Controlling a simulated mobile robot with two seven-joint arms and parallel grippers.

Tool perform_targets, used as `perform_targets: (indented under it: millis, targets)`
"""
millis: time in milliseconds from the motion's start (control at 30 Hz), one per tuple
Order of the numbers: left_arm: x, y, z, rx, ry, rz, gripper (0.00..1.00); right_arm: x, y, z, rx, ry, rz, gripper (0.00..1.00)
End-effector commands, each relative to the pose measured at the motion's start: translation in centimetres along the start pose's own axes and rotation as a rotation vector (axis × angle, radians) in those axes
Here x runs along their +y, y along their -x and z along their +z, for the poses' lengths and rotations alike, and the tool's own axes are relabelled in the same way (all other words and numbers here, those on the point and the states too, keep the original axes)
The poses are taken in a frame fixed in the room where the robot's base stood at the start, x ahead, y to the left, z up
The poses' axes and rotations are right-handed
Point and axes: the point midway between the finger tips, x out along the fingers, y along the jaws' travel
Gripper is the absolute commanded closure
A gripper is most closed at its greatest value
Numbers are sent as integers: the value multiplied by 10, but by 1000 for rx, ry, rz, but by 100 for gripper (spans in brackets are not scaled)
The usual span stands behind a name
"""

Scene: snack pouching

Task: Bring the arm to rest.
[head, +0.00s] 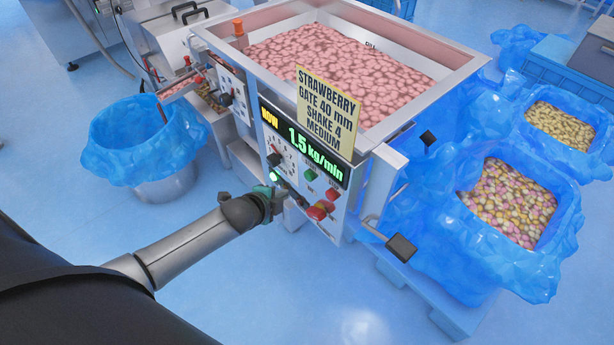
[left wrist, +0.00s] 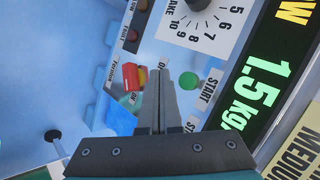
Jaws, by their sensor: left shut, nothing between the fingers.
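My left arm (head: 185,247) reaches in from the left to the front panel of the steel machine. Its gripper (head: 285,192) is in front of the panel, low and near the buttons. In the left wrist view the two fingers (left wrist: 161,78) are together with nothing between them. They point at the panel between a green button (left wrist: 188,80) and a red-and-yellow switch (left wrist: 131,76). I cannot tell whether the fingertips touch the panel. My right gripper is not in view.
The machine's hopper (head: 466,62) holds pink sweets. Its display (head: 305,145) reads 1.5 kg/min, beside a yellow strawberry sign (head: 328,108). A blue-lined bin (head: 135,140) stands left; lined crates of sweets (head: 555,262) stand right. Floor (head: 240,300) is clear below the arm.

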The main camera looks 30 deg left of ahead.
Motion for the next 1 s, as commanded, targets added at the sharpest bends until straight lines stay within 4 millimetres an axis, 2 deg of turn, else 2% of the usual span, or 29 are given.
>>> perform_targets:
  millis: [333,367,467,567,733,900,1000]
  targets:
    - [2,0,0,-2,6,4,100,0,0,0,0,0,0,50]
    - [6,-1,1,-4,16,9,100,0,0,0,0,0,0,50]
    - [35,-5,10,-28,89,51,100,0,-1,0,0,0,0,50]
    - [92,-8,22,-80,233,129,100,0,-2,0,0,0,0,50]
    - [221,7,38,-212,540,291,100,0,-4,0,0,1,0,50]
    - [341,49,35,-363,809,434,100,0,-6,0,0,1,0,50]
    - [396,78,28,-445,928,499,100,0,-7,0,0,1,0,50]
